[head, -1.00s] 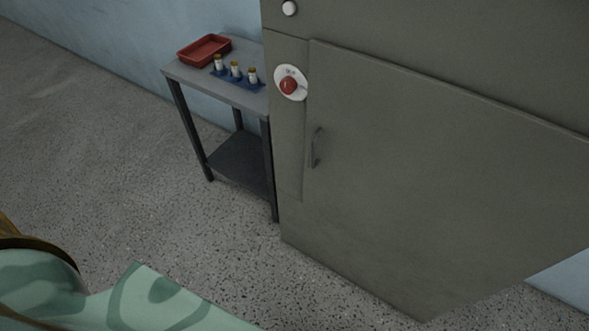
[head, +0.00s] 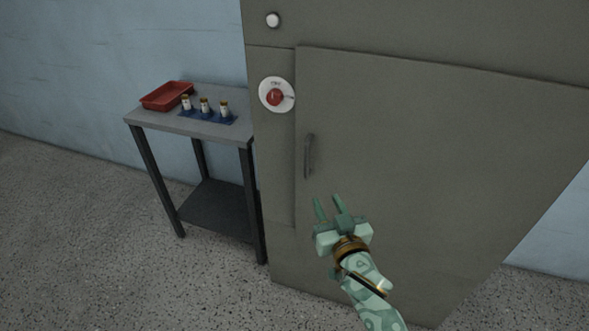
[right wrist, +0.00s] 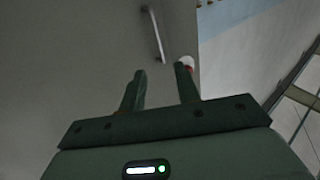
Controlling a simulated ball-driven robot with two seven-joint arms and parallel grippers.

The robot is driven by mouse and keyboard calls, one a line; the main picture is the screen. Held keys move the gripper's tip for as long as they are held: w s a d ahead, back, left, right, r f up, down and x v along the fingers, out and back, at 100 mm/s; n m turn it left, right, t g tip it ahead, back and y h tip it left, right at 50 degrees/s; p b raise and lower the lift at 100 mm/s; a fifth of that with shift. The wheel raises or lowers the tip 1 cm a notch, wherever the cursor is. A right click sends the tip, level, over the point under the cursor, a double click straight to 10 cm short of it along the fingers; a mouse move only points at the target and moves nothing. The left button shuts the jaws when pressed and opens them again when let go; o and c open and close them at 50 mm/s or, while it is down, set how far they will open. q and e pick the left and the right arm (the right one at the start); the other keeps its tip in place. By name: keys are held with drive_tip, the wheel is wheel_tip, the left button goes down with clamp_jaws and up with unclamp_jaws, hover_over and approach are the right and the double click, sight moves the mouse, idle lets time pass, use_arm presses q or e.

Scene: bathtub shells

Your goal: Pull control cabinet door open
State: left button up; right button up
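The grey-green control cabinet has a large door (head: 430,170) that looks closed in its frame. A dark vertical handle (head: 309,156) sits near the door's left edge; it also shows in the right wrist view (right wrist: 153,34), beyond the fingertips. My right gripper (head: 328,203) is in front of the door, a little below the handle and apart from it. Its two fingers are spread with nothing between them, as the right wrist view also shows (right wrist: 160,72). A red knob (head: 275,97) on a white round plate is left of the door. My left gripper is not in view.
A small grey table (head: 200,125) stands against the wall left of the cabinet. It holds a red tray (head: 167,96) and several small bottles on a blue holder (head: 208,116). A white button (head: 273,20) is above the knob. The speckled floor (head: 80,230) at left is clear.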

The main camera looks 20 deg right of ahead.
sight(307, 162)
drive_tip(key=w+b, duration=0.1)
drive_tip(key=w, duration=0.3)
drive_tip(key=w+b, duration=0.2)
drive_tip(key=w, duration=0.3)
drive_tip(key=w+b, duration=0.1)
drive_tip(key=w, duration=0.4)
drive_tip(key=shift+w+f, duration=0.15)
drive_tip(key=shift+f, duration=0.1)
drive_tip(key=shift+w+d+r+b, duration=0.1)
drive_tip(key=shift+w+r+b, duration=0.05)
drive_tip(key=shift+w+b, duration=0.25)
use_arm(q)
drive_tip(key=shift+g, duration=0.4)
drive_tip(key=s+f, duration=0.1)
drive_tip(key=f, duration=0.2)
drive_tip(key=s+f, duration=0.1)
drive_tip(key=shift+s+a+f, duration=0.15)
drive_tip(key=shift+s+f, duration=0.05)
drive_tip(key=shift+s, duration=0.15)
use_arm(e)
clamp_jaws()
